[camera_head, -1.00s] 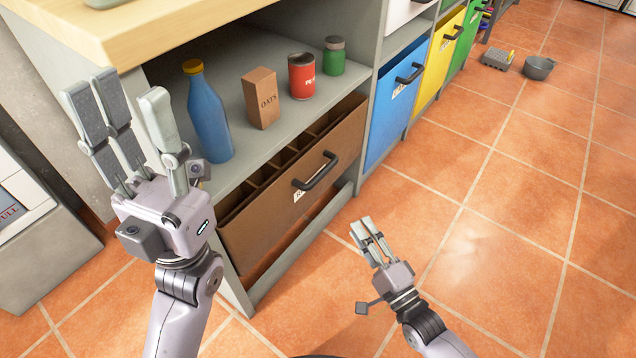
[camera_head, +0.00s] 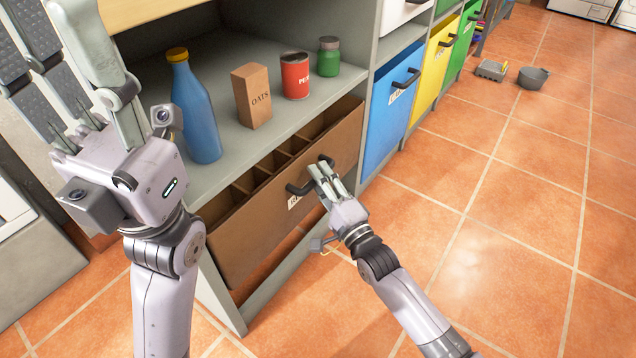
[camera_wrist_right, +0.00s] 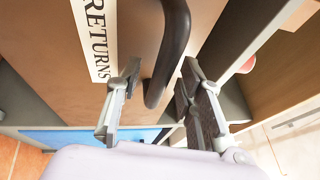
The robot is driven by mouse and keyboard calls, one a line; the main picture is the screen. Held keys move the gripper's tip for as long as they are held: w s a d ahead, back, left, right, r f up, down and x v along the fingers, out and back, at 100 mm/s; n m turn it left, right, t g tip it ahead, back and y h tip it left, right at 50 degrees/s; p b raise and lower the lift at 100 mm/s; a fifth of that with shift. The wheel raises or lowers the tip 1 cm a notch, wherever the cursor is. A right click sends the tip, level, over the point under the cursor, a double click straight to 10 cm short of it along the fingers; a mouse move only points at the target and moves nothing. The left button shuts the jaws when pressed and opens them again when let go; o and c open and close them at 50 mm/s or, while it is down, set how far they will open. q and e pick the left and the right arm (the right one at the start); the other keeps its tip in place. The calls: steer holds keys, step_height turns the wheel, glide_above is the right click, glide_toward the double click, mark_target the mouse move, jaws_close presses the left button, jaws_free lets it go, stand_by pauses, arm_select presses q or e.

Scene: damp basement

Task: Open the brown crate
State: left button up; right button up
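The brown crate (camera_head: 250,232) sits in the lower bay of the shelf unit, its dividers showing through the open top. Its dark handle (camera_head: 294,189) is partly hidden behind my right gripper (camera_head: 324,174). In the right wrist view, the handle (camera_wrist_right: 174,45) lies between the parted fingers of my right gripper (camera_wrist_right: 162,100), with a gap on the left finger's side. A white label (camera_wrist_right: 95,42) reading RETURNS is beside the handle. My left gripper (camera_head: 62,40) is open and empty at the upper left of the head view, some fingertips cut off.
The tiled floor (camera_head: 480,240) in front is clear.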

steer(key=shift+w+a+r, duration=0.1)
steer(key=shift+w+a, duration=0.15)
steer(key=shift+w, duration=0.1)
steer(key=shift+c, duration=0.2)
jaws_close()
stand_by(0.5)
